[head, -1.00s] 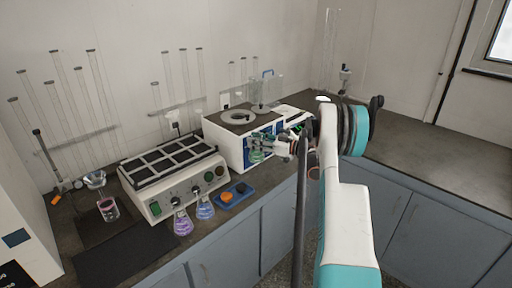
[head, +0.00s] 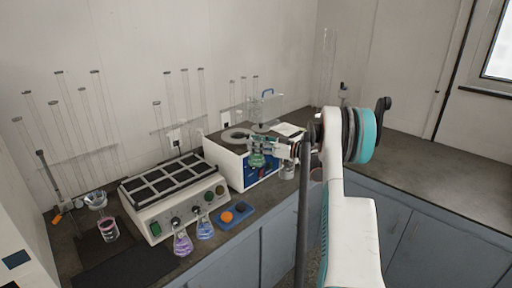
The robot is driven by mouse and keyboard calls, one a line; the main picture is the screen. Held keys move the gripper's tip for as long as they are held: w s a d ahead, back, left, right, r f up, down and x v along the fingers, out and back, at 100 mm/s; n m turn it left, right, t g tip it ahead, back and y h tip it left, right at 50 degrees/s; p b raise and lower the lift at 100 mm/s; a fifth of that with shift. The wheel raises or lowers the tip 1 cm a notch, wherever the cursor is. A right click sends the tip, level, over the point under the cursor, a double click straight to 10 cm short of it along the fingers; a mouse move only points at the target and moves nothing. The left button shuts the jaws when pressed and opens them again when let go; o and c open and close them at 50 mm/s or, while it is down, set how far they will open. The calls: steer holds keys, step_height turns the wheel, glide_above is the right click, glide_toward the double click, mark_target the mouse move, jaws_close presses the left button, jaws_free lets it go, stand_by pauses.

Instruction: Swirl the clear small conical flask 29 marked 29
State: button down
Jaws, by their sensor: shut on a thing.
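My gripper (head: 264,146) is shut on a small clear conical flask (head: 257,159) with green liquid in it. It holds the flask upright, in front of the white and blue boxy device. The flask's marking is too small to read. The fingers hide its neck. Two other conical flasks, one with purple liquid (head: 183,243) and one with blue liquid (head: 205,229), stand in front of the block-topped machine.
The block-topped machine (head: 158,227) stands left of the white and blue device (head: 237,171). A blue tray (head: 247,210) holds an orange and a dark item. A beaker with pink liquid (head: 109,231) stands at left. Tall glass tubes line the wall. The right counter (head: 425,153) is clear.

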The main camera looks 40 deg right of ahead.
steer(key=shift+r+p, duration=0.95)
steer(key=shift+r, duration=1.55)
steer(key=shift+w, duration=0.15)
